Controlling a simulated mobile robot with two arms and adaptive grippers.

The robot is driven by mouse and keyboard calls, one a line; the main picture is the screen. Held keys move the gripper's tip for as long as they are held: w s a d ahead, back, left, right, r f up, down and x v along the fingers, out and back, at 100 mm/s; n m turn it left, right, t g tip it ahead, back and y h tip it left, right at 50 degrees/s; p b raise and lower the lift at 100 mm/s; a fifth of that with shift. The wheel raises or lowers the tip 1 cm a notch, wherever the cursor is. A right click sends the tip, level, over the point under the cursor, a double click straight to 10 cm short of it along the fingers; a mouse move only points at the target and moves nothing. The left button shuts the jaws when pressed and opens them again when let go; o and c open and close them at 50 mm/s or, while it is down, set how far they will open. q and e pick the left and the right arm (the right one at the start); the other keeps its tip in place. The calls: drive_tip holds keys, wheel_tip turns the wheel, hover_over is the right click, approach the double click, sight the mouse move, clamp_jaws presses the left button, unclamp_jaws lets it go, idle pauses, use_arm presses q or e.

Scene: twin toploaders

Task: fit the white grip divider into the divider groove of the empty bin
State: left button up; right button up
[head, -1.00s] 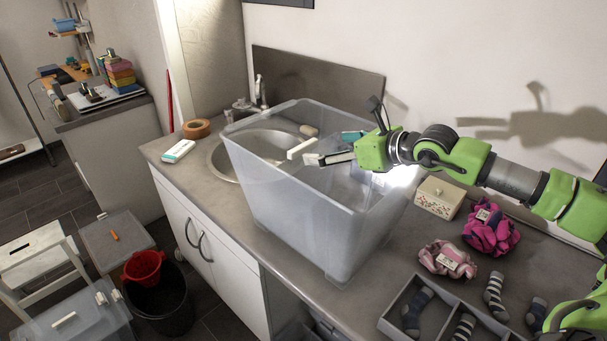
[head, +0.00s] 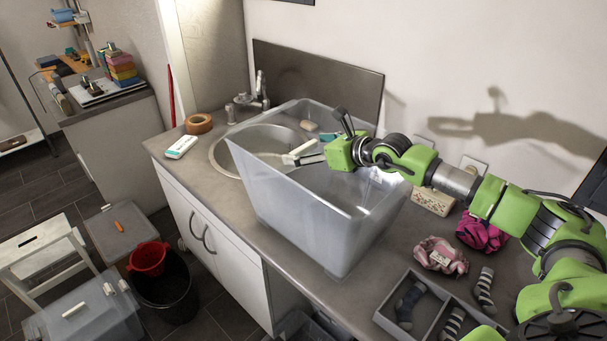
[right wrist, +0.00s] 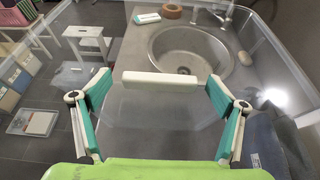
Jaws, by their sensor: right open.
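The large clear bin (head: 290,210) stands on the counter in front of the sink, and its inside looks empty in the head view. The white grip divider (head: 303,148) shows as a white bar at the bin's upper part; in the right wrist view its white grip (right wrist: 160,79) lies crosswise, with a faint clear panel apparently below. My right gripper (head: 317,149) is open near the grip. In the right wrist view its teal-padded fingers (right wrist: 160,88) are spread, one near each end of the bar, apparently without closing on it. I cannot make out the groove. My left gripper is out of view.
A sink (head: 232,153) with a tap lies behind the bin, near a tape roll (head: 198,123). A black bucket (head: 168,295) stands on the floor.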

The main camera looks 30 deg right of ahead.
drive_tip(key=shift+s, duration=0.1)
drive_tip(key=c, duration=1.6)
drive_tip(key=shift+c, duration=0.2)
